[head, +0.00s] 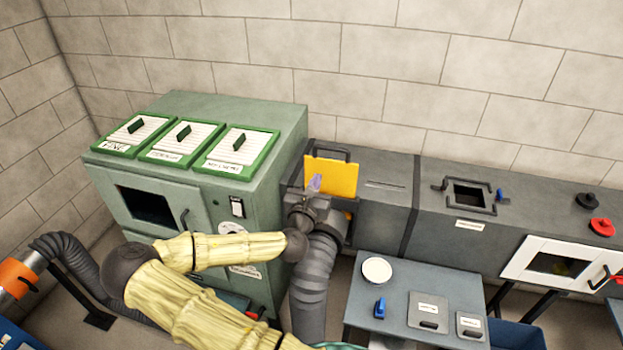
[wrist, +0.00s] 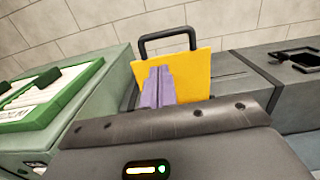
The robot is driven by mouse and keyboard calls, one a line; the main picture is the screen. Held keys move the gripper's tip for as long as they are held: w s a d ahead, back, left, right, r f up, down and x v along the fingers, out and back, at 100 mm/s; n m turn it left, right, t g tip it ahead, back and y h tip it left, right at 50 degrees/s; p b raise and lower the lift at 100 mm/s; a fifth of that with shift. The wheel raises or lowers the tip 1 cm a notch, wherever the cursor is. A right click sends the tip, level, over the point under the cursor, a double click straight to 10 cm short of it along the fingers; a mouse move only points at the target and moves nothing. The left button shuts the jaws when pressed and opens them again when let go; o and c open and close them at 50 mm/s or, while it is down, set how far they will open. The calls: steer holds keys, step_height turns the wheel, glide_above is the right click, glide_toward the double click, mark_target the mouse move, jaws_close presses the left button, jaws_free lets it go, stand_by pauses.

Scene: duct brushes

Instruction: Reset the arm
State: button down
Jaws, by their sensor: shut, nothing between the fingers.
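My arm, in a pale yellow wrinkled cover with dark joints, reaches across the lower left of the head view. My gripper (head: 315,183) has purple fingers that point up, in front of a yellow plate (head: 338,178) with a black handle. In the wrist view the fingers (wrist: 157,86) are together and empty, overlapping the left part of the yellow plate (wrist: 190,76). I cannot tell whether they touch the plate. The plate stands upright in the grey duct (head: 385,205).
A green cabinet (head: 265,140) with several green-framed lids stands left of my gripper. A small grey table (head: 390,325) holds a white disc (head: 377,270) and a blue clip (head: 380,308). The space above is clear up to the wall.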

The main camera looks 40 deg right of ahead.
steer(key=s+f+m+g+y, duration=0.2)
steer(key=s+f+m+g, duration=0.3)
steer(key=f+m, duration=0.35)
steer(key=s+a+f+m+g+y, duration=0.2)
steer(key=a+m+y, duration=0.2)
steer(key=a+m, duration=0.15)
steer(key=s+a+f+m+g+y, duration=0.1)
steer(key=a+f+m+y, duration=0.15)
steer(key=a+m, duration=0.3)
steer(key=s+a+r+m+y, duration=0.3)
steer(key=a+r, duration=0.3)
steer(key=a, duration=0.2)
steer(key=s+a+r+m+y, duration=0.3)
steer(key=s+a+r, duration=0.1)
steer(key=a+r, duration=0.3)
steer(key=shift+a+r+g, duration=0.2)
steer(key=shift+a+g, duration=0.15)
steer(key=shift+g, duration=0.05)
